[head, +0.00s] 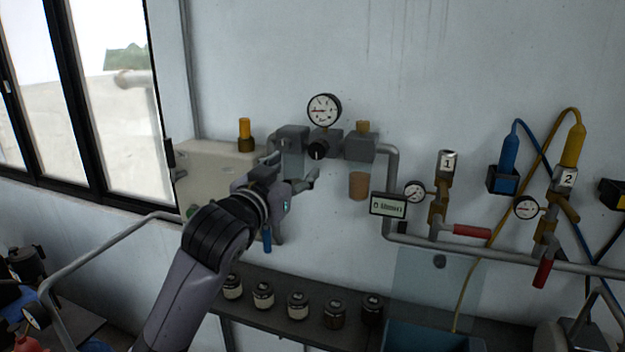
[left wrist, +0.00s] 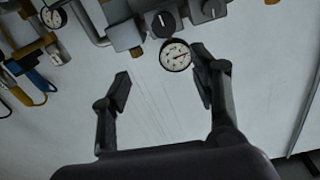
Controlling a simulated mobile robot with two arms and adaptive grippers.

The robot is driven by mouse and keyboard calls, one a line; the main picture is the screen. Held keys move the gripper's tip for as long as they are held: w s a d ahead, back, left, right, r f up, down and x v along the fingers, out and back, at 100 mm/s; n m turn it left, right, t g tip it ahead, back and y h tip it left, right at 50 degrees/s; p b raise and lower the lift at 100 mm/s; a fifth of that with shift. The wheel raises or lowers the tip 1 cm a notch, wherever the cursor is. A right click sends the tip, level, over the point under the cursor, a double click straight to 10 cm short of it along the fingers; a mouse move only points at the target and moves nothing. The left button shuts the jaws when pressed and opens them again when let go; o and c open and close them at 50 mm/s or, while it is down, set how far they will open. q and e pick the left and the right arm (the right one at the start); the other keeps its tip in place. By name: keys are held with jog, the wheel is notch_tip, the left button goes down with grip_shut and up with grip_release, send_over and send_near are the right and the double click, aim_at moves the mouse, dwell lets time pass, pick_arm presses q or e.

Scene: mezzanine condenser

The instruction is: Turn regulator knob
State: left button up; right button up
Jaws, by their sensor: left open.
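The regulator is a dark block on the pipe with a round black knob (head: 318,150) bearing a white mark. A white-faced gauge (head: 324,110) stands above it. The knob also shows in the left wrist view (left wrist: 163,25), beyond the fingers, with the gauge (left wrist: 175,55) nearer the space between them. My left gripper (head: 293,168) is open, with nothing between its fingers. In the head view it is just below and left of the knob. It also shows in the left wrist view (left wrist: 162,83), fingers apart. My right gripper is not in view.
A grey pipe (head: 392,190) runs right from the regulator past a label plate (head: 388,204). Smaller gauges, red-handled valves (head: 470,231) and blue and yellow hoses are at right. Several jars (head: 297,305) stand on a shelf below. A beige box (head: 212,178) is at left.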

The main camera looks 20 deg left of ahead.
pick_arm(q)
jog(key=s+f+b, duration=0.1)
jog(key=s+b, duration=0.1)
jog(key=p, duration=0.7)
send_near(316, 150)
jog(key=shift+y, duration=0.3)
jog(key=w, duration=0.8)
jog(key=shift+w+d+r, duration=0.1)
jog(key=shift+w+d, duration=0.05)
jog(key=shift+d, duration=0.25)
jog(key=shift+w, duration=0.6)
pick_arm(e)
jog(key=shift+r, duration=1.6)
pick_arm(q)
jog(key=c, duration=1.1)
jog(key=shift+m+p, duration=0.35)
jog(key=shift+m, duration=0.45)
jog(key=shift+c, duration=0.2)
jog(key=shift+m, duration=0.5)
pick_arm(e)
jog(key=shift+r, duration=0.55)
